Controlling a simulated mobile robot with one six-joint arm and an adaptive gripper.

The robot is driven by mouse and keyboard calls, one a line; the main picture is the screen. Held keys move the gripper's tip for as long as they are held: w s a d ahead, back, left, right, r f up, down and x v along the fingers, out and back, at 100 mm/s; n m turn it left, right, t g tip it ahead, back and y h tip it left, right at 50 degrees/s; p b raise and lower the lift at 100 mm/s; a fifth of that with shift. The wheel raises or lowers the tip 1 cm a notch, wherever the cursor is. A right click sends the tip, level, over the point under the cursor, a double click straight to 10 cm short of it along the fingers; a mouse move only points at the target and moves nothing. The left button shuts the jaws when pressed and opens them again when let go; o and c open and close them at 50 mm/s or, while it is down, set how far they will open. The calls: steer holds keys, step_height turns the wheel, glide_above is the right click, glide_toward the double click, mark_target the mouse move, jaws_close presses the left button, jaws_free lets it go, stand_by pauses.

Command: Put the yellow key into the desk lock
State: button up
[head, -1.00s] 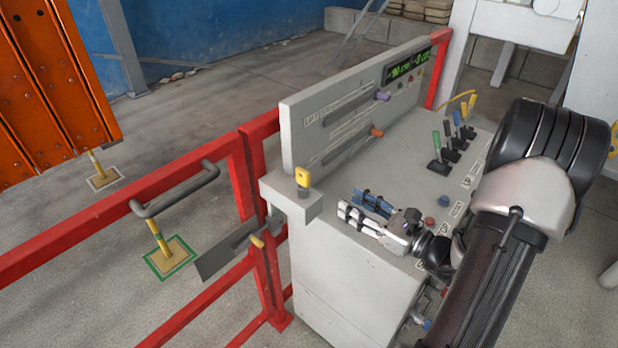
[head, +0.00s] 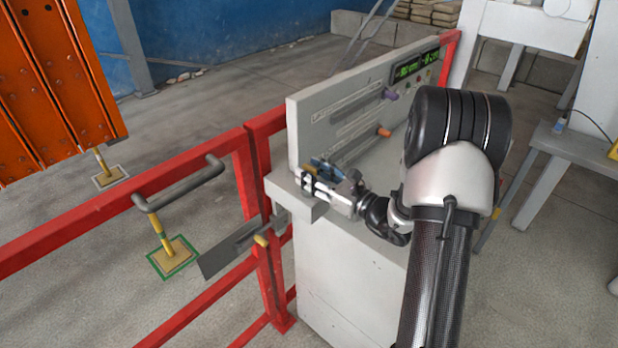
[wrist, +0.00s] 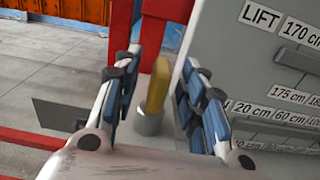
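The yellow key (wrist: 158,85) stands upright in a round grey holder (wrist: 148,122) on the small ledge (head: 293,198) at the desk's left end. My gripper (head: 312,180) is at that ledge, and its blue-padded fingers stand on both sides of the key. In the wrist view the fingers are open, with a gap visible on each side of the key. In the head view the fingers mostly hide the key. I cannot make out a separate desk lock; my arm covers much of the desk top.
The grey upright panel (head: 340,110) with sliders rises close beside my gripper. A red railing (head: 95,217) with a grey handle (head: 180,187) and a flat grey plate (head: 228,250) lies left of the ledge. An orange mould panel (head: 50,90) stands at far left.

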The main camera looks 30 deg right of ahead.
steer(key=shift+w+a, duration=0.25)
steer(key=shift+w, duration=0.35)
steer(key=shift+c, duration=0.4)
jaws_close()
